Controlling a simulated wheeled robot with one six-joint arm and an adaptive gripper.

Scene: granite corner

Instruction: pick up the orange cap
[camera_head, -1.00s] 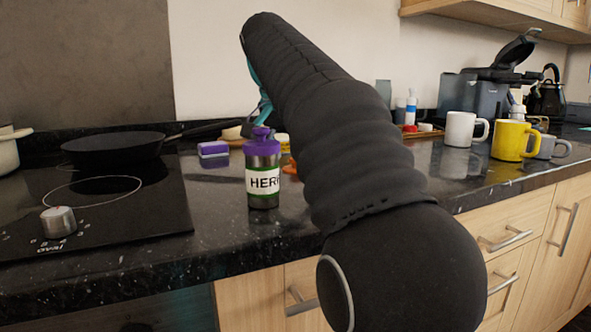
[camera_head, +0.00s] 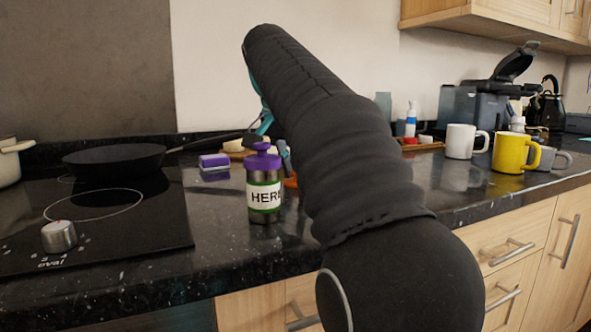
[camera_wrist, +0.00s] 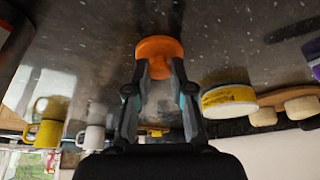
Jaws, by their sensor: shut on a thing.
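The orange cap (camera_wrist: 158,46) is round and sits between my fingertips in the wrist view, over the dark granite. My gripper (camera_wrist: 158,72) is shut on it. I cannot tell whether the cap still touches the counter. In the head view only a sliver of the orange cap (camera_head: 291,182) shows to the right of the herb jar, and my arm hides the rest. Part of my gripper (camera_head: 284,156) shows just behind and right of the jar.
The herb jar (camera_head: 263,196) with a purple lid stands close by. A purple-and-white block (camera_head: 214,162) lies behind left. A yellow-labelled white tin (camera_wrist: 228,99) is beside my gripper. A yellow mug (camera_head: 511,154) and white mug (camera_head: 461,141) stand right. A pan (camera_head: 113,161) is on the hob.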

